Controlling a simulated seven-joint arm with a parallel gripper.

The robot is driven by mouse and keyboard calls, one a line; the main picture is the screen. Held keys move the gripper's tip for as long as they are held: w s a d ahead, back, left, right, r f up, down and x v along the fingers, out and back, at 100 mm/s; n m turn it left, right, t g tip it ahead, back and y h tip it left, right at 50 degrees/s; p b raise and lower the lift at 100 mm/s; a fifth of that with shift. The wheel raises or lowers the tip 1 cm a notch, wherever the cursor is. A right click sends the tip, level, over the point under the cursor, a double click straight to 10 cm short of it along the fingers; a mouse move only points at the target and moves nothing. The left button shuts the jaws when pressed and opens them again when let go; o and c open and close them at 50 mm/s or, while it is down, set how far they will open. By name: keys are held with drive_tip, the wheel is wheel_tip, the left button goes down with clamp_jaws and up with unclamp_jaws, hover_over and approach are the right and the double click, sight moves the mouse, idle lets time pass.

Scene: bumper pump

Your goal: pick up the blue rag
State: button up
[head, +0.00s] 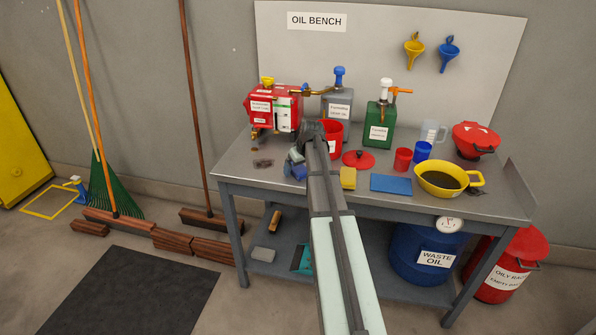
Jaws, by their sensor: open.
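A flat blue rectangle (391,183), which looks like the folded blue rag, lies on the metal bench top, left of the yellow pan. Nothing covers it. My arm reaches up from the bottom of the head view over the bench's front edge. My gripper (296,172) is at the arm's far end, low over the bench top and well left of the blue rag. It is open and apart from the rag. Its fingertips are small and partly hidden by my arm, so fine detail is unclear.
A yellow block (348,178) and a red lid (358,159) lie between my gripper and the rag. A red cup (403,159), a blue cup (422,151) and the yellow pan (424,192) with dark liquid stand near it. A green can (378,128) stands behind.

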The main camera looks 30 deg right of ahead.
sight(299, 168)
drive_tip(key=shift+c, duration=0.2)
drive_tip(key=c, duration=1.1)
drive_tip(key=shift+r, duration=0.1)
wheel_tip(299, 168, up, 10)
drive_tip(key=shift+r, duration=0.2)
